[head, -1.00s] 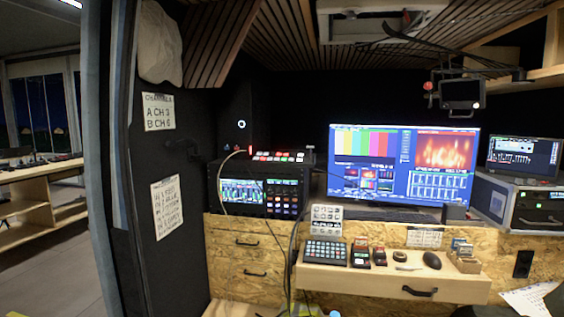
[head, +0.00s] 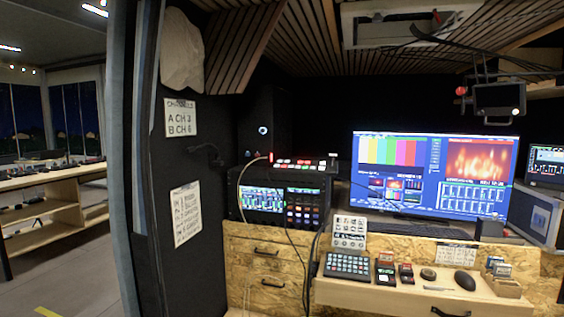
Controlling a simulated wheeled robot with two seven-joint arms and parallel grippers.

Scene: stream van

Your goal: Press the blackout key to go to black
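Two key units could carry the blackout key: a switcher panel (head: 304,163) with lit red and white buttons on top of a rack unit, and a dark keypad (head: 348,265) with several keys on the wooden desk. The labels are too small to read, so I cannot tell which key is the blackout key. The large monitor (head: 436,175) shows colour bars, a red flame-like picture and small panes; it is not black. Neither of my grippers is in the head view.
The desk (head: 400,296) also holds small red-topped boxes (head: 386,269), a mouse (head: 465,280) and a card holder (head: 502,280). A dark wall panel with signs (head: 181,117) stands at left. Open floor (head: 75,270) lies beyond it, beside wooden shelving (head: 40,215).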

